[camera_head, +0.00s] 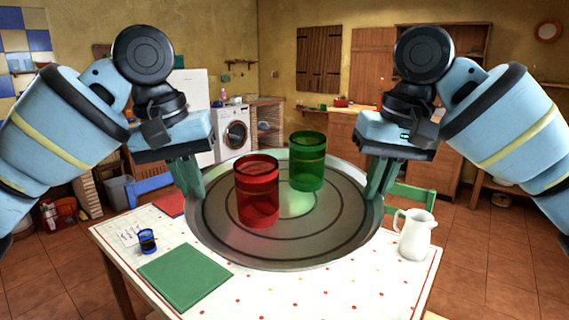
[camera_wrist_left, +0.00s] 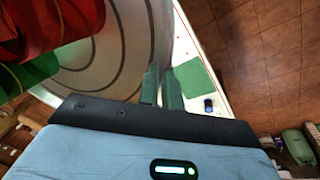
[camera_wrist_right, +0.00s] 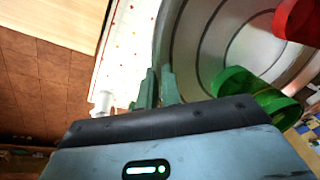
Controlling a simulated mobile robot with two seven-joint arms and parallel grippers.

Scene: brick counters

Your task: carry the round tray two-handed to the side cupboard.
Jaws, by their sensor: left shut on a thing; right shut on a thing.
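The round grey tray (camera_head: 300,240) with dark rings is at the middle of the head view, over the white table. A red cup (camera_head: 258,195) and a green cup (camera_head: 308,165) stand upright on it, the green one farther back. My left gripper (camera_head: 190,185) is shut on the tray's left rim; the rim also shows between its fingers in the left wrist view (camera_wrist_left: 161,88). My right gripper (camera_head: 377,185) is shut on the right rim, also in the right wrist view (camera_wrist_right: 155,88). I cannot tell whether the tray touches the table. A wooden cupboard (camera_head: 345,132) stands at the back right.
The dotted white table (camera_head: 285,295) holds a green mat (camera_head: 184,273), a small blue glass (camera_head: 147,241) and a white jug (camera_head: 416,236) close to the tray's right. A green chair (camera_head: 412,195) and a blue chair (camera_head: 150,184) flank it. Tiled floor is open at right.

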